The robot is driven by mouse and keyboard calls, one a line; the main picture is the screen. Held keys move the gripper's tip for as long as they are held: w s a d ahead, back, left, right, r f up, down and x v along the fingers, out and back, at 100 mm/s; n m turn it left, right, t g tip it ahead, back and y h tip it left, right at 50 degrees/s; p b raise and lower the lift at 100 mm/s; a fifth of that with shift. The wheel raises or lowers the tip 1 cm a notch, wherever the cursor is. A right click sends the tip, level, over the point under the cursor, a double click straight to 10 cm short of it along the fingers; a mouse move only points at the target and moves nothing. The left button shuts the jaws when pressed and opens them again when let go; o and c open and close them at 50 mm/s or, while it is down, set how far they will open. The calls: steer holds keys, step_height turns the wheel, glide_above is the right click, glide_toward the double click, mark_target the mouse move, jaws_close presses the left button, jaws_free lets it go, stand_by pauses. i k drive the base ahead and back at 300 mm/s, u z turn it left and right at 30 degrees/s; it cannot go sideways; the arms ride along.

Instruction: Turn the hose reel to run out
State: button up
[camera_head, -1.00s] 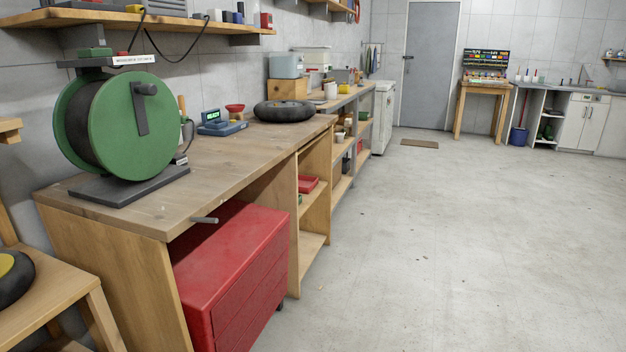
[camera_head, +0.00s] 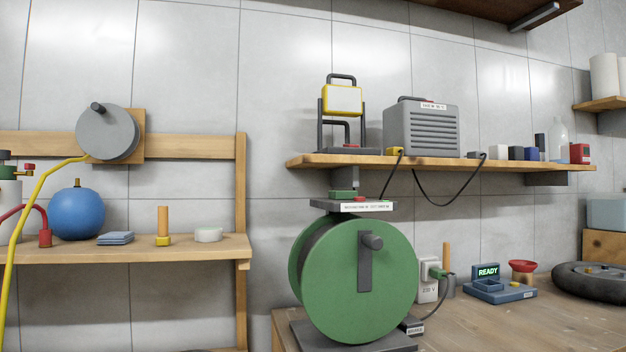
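A grey round reel (camera_head: 107,133) with a dark knob on its face is mounted on a wooden wall board at the left. A yellow hose (camera_head: 37,196) runs from its lower left side and hangs down past the shelf edge at the left. A larger green reel (camera_head: 364,284) with a dark crank handle stands upright on a dark base on the workbench. A labelled dark plate with a green block and a red button sits just above it. My gripper is not in view.
The wooden shelf (camera_head: 215,247) below the grey reel holds a blue ball-shaped tank (camera_head: 77,214), blue cloths and a wooden-handled tool. An upper shelf (camera_head: 330,160) carries a yellow lamp and a grey heater. The workbench (camera_head: 470,320) holds a blue device reading READY.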

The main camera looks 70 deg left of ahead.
mark_target(107, 132)
steer(key=u, duration=4.5)
steer(key=i, duration=1.65)
